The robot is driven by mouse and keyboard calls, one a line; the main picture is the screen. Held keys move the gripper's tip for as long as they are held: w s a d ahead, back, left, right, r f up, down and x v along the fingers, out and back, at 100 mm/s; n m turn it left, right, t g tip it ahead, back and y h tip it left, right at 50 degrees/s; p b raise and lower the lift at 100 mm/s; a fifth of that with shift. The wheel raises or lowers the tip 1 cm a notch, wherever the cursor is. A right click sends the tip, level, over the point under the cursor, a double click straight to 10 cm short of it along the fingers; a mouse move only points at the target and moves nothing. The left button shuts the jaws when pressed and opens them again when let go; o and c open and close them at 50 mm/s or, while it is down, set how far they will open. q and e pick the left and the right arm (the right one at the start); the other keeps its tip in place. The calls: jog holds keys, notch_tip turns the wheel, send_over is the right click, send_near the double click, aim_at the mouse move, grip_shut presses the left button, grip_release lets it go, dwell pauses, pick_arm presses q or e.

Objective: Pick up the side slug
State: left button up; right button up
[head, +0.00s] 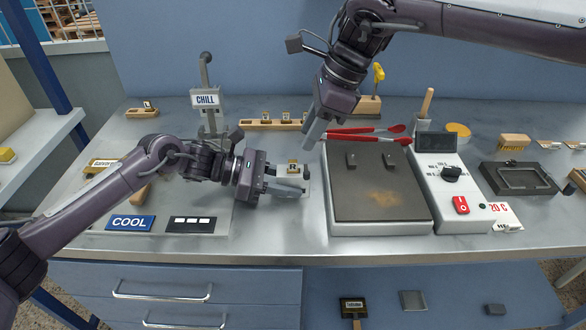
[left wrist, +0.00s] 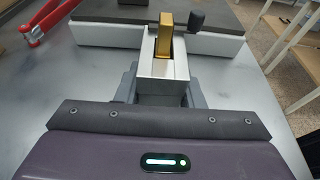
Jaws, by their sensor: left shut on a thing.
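My left gripper (head: 290,187) is shut on a small pale metal block with a brass piece on it, which I take to be the side slug (head: 292,168). In the left wrist view the silver block (left wrist: 163,68) sits between the grey fingers, with the gold-coloured piece (left wrist: 165,36) standing at its far end. The gripper is low over the bench, left of the hot plate; I cannot tell whether the block touches the bench. My right gripper (head: 313,138) points down behind the plate's left corner; its finger opening cannot be made out.
A hot plate (head: 375,207) and a control box (head: 450,215) stand to the right. Red tongs (head: 355,131) lie behind the plate. A wooden rack (head: 262,125) with several small pieces stands at the back. COOL (head: 130,222) and CHILL (head: 205,99) signs are at left.

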aim_at(294, 160)
jog(key=x, duration=0.7)
jog(key=shift+a+f, duration=0.1)
jog(key=shift+f, duration=0.1)
grip_shut()
